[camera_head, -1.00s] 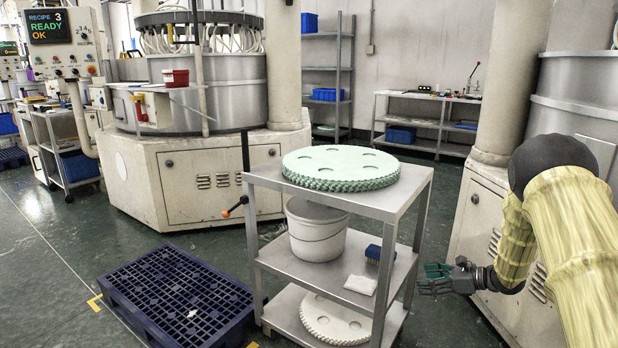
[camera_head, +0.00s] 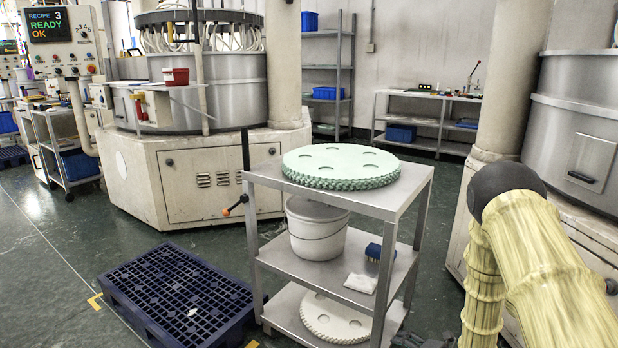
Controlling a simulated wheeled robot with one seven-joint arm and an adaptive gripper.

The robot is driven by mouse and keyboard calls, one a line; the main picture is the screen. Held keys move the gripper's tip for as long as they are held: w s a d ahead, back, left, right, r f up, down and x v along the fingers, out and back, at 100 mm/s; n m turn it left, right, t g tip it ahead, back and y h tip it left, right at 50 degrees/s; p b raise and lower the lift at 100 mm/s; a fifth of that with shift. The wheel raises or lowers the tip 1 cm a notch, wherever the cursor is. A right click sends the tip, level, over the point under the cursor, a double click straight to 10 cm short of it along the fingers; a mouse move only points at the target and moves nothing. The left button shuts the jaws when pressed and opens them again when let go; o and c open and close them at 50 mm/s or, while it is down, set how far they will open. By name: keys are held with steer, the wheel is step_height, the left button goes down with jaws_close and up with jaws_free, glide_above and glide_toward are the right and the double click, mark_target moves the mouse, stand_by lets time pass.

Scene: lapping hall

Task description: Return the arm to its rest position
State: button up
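My arm (camera_head: 530,255), in a pale yellow quilted sleeve with a dark joint cap, is on the right of the head view, bent with its forearm hanging down. My gripper (camera_head: 422,340) shows only as a dark shape at the bottom edge, just right of the cart's lower shelf. It is low and mostly cut off by the frame, so I cannot tell whether its fingers are open or shut, or whether it holds anything.
A steel cart (camera_head: 405,205) stands left of my arm, bearing a green toothed disc (camera_head: 340,164), a white bucket (camera_head: 317,230), a blue brush (camera_head: 373,252), a white cloth (camera_head: 361,283) and a pale disc (camera_head: 335,318). A blue pallet (camera_head: 175,295) lies left. A machine (camera_head: 585,245) stands right.

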steer(key=s+a+f+m+g+h, duration=0.2)
steer(key=s+f+m, duration=0.5)
steer(key=s, duration=0.4)
steer(key=s+a+f+m+g+h, duration=0.2)
steer(key=s+f+m, duration=0.2)
steer(key=s+m, duration=0.55)
steer(key=s+a+m+g+h, duration=0.2)
steer(key=s+m+g, duration=0.65)
steer(key=s, duration=1.75)
step_height(320, 180, up, 31)
steer(key=w+m+t+p, duration=0.1)
steer(key=m+t+p, duration=0.1)
steer(key=p, duration=2.9)
steer(key=shift+a+t, duration=0.15)
steer(key=shift+t, duration=0.4)
